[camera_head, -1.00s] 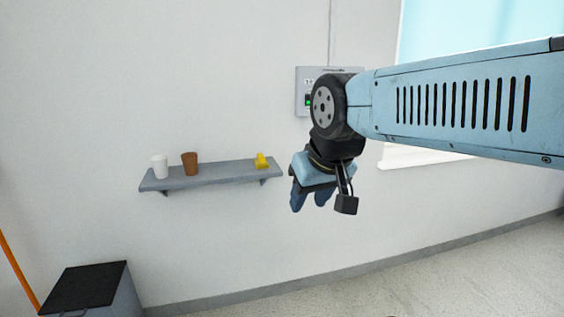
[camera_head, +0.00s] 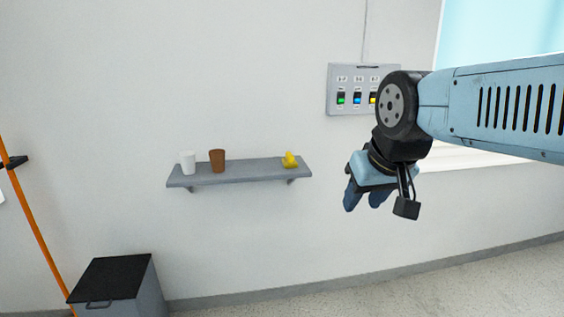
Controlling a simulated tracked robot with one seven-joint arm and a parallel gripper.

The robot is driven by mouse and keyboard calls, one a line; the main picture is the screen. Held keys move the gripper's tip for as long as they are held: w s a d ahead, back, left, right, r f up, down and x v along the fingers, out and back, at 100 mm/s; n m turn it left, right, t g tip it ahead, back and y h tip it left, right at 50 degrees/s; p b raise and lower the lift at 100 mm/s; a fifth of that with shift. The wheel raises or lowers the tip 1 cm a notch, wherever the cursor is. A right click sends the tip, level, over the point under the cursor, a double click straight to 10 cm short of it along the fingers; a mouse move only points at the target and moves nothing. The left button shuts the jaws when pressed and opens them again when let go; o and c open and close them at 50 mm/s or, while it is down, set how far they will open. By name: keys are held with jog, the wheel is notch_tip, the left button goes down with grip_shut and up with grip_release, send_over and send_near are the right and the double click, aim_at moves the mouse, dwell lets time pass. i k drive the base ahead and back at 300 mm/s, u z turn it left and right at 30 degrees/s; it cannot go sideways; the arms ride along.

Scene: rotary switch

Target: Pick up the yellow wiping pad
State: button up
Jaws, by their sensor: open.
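A small yellow object (camera_head: 290,160), which may be the wiping pad, sits at the right end of a grey wall shelf (camera_head: 240,173). Its exact shape is too small to tell. My gripper (camera_head: 364,196) hangs pointing down in front of the wall, right of the shelf and apart from the yellow object. Its blue fingers are spread and nothing shows between them.
A white cup (camera_head: 188,162) and a brown cup (camera_head: 217,161) stand on the shelf's left part. A switch panel (camera_head: 346,83) is on the wall, partly hidden by my arm. A dark-lidded grey bin (camera_head: 113,279) and an orange pole (camera_head: 38,224) are at left.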

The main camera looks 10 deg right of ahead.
aim_at(289, 162)
jog(key=i, duration=0.95)
jog(key=z, duration=0.05)
